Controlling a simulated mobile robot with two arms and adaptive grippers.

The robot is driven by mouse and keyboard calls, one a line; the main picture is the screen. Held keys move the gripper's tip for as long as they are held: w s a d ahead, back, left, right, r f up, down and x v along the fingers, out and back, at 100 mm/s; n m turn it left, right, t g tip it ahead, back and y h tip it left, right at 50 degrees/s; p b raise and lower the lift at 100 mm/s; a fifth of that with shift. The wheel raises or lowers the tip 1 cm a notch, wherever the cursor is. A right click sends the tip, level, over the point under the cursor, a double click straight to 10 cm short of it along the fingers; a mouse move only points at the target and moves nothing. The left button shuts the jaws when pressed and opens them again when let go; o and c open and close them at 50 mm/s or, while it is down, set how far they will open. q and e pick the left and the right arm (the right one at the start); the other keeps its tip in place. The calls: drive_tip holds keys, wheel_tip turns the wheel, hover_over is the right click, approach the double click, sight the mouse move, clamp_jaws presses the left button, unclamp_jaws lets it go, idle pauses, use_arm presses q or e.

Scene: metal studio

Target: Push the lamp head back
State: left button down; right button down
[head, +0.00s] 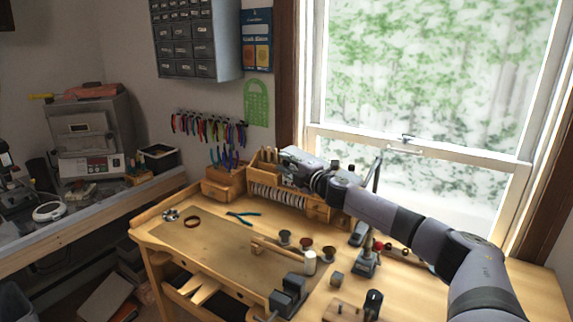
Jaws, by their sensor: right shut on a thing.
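My right arm reaches in from the lower right, across the front of the window. My right gripper (296,168) is at the far end of the bench, in front of the wooden tool rack. It is shut on a grey part that looks like the lamp head, mostly hidden by the gripper and wrist. A thin grey lamp arm (376,172) rises tilted behind my forearm; its joint with the head is hidden. My left gripper is not in view.
A wooden rack (226,184) stands at the back. The bench's left middle is mostly clear.

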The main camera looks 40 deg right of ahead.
drive_tip(key=shift+r, duration=0.1)
drive_tip(key=shift+w+d, duration=0.1)
drive_tip(key=w+d+m+h, duration=0.1)
drive_tip(key=w, duration=0.1)
drive_tip(key=w+d+h+p, duration=0.1)
drive_tip(key=w+h, duration=0.1)
drive_tip(key=w+d+m+g+h, duration=0.1)
drive_tip(key=w+d, duration=0.1)
drive_tip(key=shift+d+m+p, duration=0.1)
drive_tip(key=shift+m+p, duration=0.2)
drive_tip(key=shift+p, duration=0.1)
drive_tip(key=w+d+m+g+h+b, duration=0.2)
drive_tip(key=w+d+h+b, duration=0.2)
drive_tip(key=b, duration=0.4)
drive_tip(key=shift+w+d, duration=0.3)
drive_tip(key=shift+d, duration=0.3)
